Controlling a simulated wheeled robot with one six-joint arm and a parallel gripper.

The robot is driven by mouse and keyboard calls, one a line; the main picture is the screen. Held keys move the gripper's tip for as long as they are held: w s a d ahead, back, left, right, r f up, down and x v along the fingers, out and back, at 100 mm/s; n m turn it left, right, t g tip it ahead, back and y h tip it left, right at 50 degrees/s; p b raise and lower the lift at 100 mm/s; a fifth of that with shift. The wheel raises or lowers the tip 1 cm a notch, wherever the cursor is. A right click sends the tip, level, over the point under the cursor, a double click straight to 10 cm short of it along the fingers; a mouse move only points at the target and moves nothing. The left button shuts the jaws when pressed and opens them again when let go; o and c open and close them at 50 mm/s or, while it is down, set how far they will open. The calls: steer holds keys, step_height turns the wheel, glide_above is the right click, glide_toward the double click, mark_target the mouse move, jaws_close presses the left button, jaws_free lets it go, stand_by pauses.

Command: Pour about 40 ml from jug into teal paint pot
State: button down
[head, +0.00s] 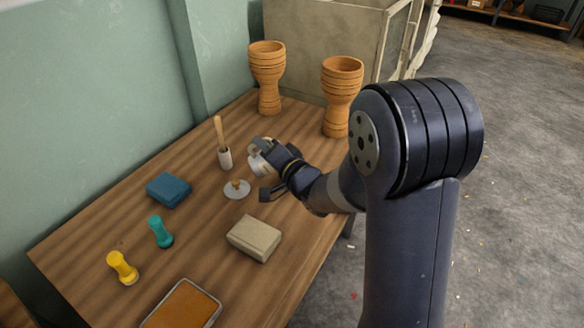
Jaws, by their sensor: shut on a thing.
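My gripper (265,168) is shut on a pale cream vessel (257,164), which looks like the jug. It is held near the middle of the wooden table, partly hidden by the fingers, so its tilt and contents cannot be told. No stream of liquid shows.
A white dish with a brown knob (237,189) lies just below my gripper. A cup with a wooden-handled tool (224,158) stands left. Around are a blue block (169,190), a beige block (254,239), a yellow piece (122,268), an orange-filled tray (181,306) and two goblet drums (268,75) (340,95).

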mark_target(251, 166)
steer(key=shift+d+r+m, duration=0.35)
steer(key=shift+m, duration=0.15)
stand_by(0.9)
steer(key=a+n, duration=0.1)
steer(key=a+n+g+h, duration=0.1)
steer(key=n, duration=0.1)
steer(key=a+n, duration=0.1)
steer(key=shift+s+a+f+n, duration=0.1)
steer(key=shift+s+f+n, duration=0.2)
steer(key=shift+s+n, duration=0.1)
steer(key=shift+w+f+h, duration=0.1)
steer(key=shift+h, duration=0.2)
steer(key=shift+a, duration=0.15)
steer(key=shift+a+f+n+g+h+b, duration=0.3)
steer(key=shift+a+f+n+b, duration=0.15)
steer(key=shift+n, duration=0.15)
steer(key=shift+d, duration=0.1)
